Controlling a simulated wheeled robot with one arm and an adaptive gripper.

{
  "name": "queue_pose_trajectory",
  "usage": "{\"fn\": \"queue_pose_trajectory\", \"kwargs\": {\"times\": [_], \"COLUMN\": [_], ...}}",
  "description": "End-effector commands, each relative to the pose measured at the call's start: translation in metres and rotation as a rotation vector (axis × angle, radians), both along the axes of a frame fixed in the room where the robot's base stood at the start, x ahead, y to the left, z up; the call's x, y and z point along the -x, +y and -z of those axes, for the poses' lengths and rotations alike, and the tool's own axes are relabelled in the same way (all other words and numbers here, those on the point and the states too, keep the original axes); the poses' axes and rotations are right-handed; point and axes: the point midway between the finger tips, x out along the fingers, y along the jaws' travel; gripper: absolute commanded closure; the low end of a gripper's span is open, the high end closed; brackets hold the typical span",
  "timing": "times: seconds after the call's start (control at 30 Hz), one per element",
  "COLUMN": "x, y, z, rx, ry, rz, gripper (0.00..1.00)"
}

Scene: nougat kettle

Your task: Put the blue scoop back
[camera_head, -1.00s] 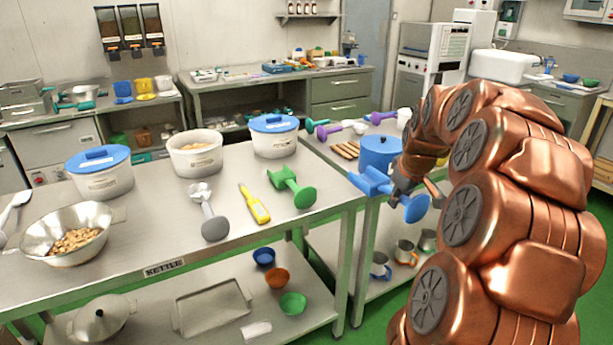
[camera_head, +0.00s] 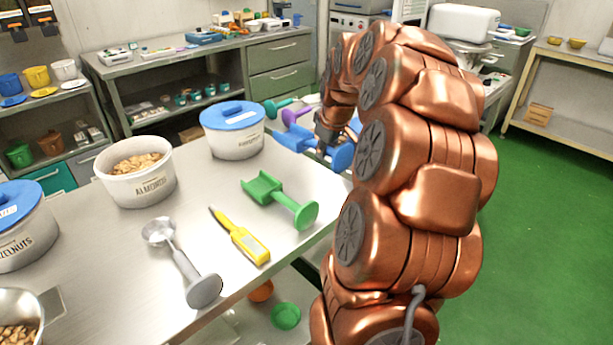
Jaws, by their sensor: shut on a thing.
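The blue scoop (camera_head: 292,137) is held in the air by my gripper (camera_head: 322,140), beyond the right end of the steel table. Its scoop end points left and its round blue knob (camera_head: 342,156) is at the right. My gripper is shut on it; the fingertips are partly hidden by the scoop and my arm. On the table (camera_head: 120,272) lie a green scoop (camera_head: 277,199) and a grey scoop (camera_head: 182,262), with a yellow thermometer-like tool (camera_head: 240,236) between them.
A white tub with a blue lid (camera_head: 233,130) stands near the held scoop. An open tub of almonds (camera_head: 136,172) and another blue-lidded tub (camera_head: 22,228) stand further left. Green (camera_head: 278,106) and purple (camera_head: 297,114) scoop handles show behind. Green floor (camera_head: 540,220) is clear at the right.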

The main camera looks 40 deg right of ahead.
Motion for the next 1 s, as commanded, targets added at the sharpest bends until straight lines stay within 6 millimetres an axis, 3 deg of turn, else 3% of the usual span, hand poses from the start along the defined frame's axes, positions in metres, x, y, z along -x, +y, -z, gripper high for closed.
{"fn": "queue_pose_trajectory", "kwargs": {"times": [0.3,0.53,0.73,1.0], "x": [0.002,0.002,0.003,0.001], "y": [0.001,-0.001,0.000,-0.002], "z": [0.044,0.062,0.090,0.095], "rx": [-0.005,-0.003,-0.005,0.001], "ry": [0.005,0.003,0.007,-0.001], "rz": [0.000,0.003,0.003,0.003], "gripper": [1.00,1.00,1.00,1.00]}}
